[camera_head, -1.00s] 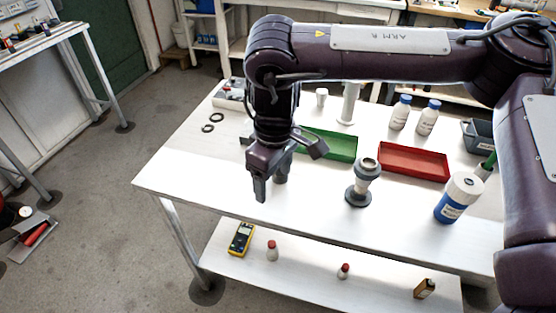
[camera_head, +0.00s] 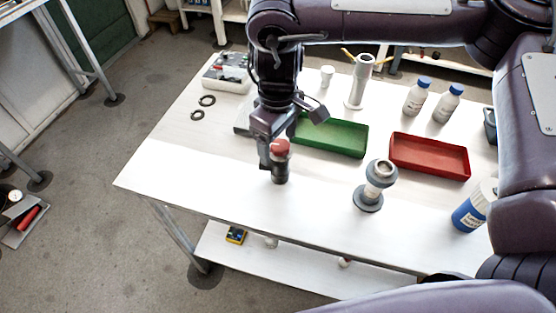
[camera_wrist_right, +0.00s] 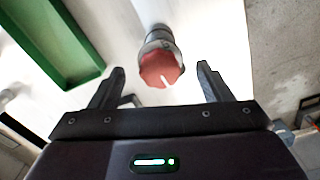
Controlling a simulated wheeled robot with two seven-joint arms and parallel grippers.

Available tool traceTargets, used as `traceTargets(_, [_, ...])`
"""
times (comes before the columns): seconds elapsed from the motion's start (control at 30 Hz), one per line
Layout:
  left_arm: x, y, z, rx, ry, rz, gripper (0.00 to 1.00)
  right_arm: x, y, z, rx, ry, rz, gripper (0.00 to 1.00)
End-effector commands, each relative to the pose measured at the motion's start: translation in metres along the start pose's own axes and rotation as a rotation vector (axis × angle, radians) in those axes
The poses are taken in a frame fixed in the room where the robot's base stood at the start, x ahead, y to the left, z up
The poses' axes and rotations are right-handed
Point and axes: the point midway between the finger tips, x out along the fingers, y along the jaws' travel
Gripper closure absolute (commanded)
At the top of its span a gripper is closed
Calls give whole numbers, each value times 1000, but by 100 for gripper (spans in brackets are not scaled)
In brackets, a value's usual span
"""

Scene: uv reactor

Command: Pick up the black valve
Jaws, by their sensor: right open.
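The black valve (camera_head: 280,171) stands upright on the white table. It has a dark cylindrical body and a red knob on top. In the right wrist view the red knob (camera_wrist_right: 161,72), with a white mark, lies between the two fingers and slightly ahead of them. My right gripper (camera_head: 291,136) is open and empty, at the valve's knob in the head view. One finger shows just left of the knob, the other behind and to the right. I cannot tell whether either touches it. My left gripper is not in view.
A green tray (camera_head: 332,153) lies just behind the valve and a red tray (camera_head: 430,175) farther right. A grey and white flanged fitting (camera_head: 368,198) stands right of the valve. Two white bottles stand at the back right. The table left of the valve is clear.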

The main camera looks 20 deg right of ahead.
Motion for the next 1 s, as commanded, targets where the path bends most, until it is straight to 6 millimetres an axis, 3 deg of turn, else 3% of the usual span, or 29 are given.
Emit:
traceTargets(0.3, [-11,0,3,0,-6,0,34,41,-1,7,1,-3,0,28])
traceTargets(0.57, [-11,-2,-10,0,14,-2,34,45,-1,7,1,-1,-1,28])
traceTargets(1.0, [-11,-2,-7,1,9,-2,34,45,-1,7,1,0,0,85])
